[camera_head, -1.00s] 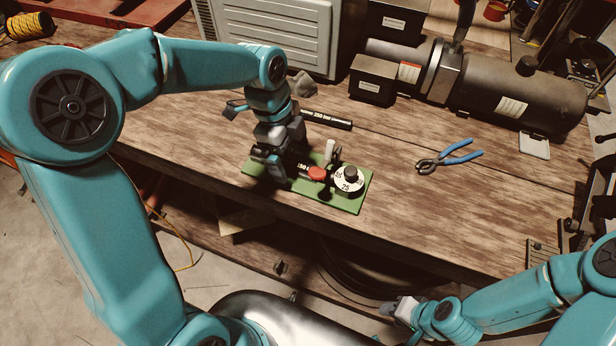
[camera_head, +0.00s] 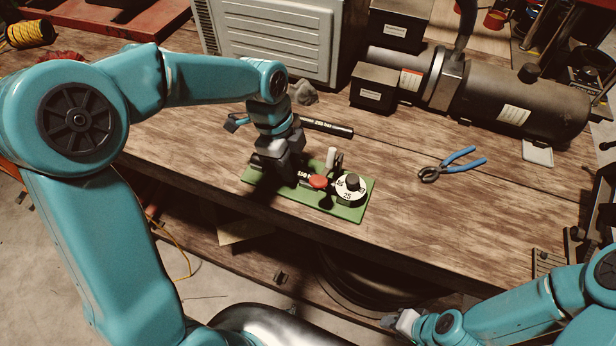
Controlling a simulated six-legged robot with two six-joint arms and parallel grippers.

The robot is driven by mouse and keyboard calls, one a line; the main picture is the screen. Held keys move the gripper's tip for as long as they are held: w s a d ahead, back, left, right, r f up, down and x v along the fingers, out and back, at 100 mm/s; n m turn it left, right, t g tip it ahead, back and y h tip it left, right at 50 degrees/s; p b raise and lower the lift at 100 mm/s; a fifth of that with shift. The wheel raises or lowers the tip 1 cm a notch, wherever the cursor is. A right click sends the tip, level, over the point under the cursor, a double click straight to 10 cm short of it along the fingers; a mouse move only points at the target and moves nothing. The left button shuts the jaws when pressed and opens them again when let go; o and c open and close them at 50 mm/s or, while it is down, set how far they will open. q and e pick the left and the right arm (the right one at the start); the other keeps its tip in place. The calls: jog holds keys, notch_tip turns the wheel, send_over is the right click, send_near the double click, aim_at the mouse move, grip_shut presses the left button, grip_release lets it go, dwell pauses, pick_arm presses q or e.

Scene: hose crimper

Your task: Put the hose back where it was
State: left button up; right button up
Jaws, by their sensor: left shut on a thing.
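A green base plate (camera_head: 345,212) on the bench carries the small crimper, with a white numbered dial (camera_head: 350,190), a red knob (camera_head: 318,182) and a pale upright post (camera_head: 331,158). A black hose with white lettering (camera_head: 304,175) lies along the plate, its right end by the red knob. My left gripper (camera_head: 284,178) points down over the left part of the plate and is shut on this hose; the fingers hide part of it. A second black lettered hose (camera_head: 328,127) lies on the bench behind the gripper. My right gripper (camera_head: 400,321) is low at the right, in front of the bench, its fingers unclear.
Blue-handled pliers (camera_head: 452,164) lie on the bench to the right. A large dark cylindrical machine (camera_head: 500,95) and a grey vented box (camera_head: 275,40) stand at the back. The wood between the plate and the pliers is clear.

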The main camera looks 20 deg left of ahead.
pick_arm(q)
jog(key=shift+o, duration=0.3)
jog(key=shift+a, duration=1.95)
grip_shut()
jog(key=shift+r+p, duration=2.8)
jog(key=shift+r, duration=0.8)
jog(key=shift+s, duration=0.1)
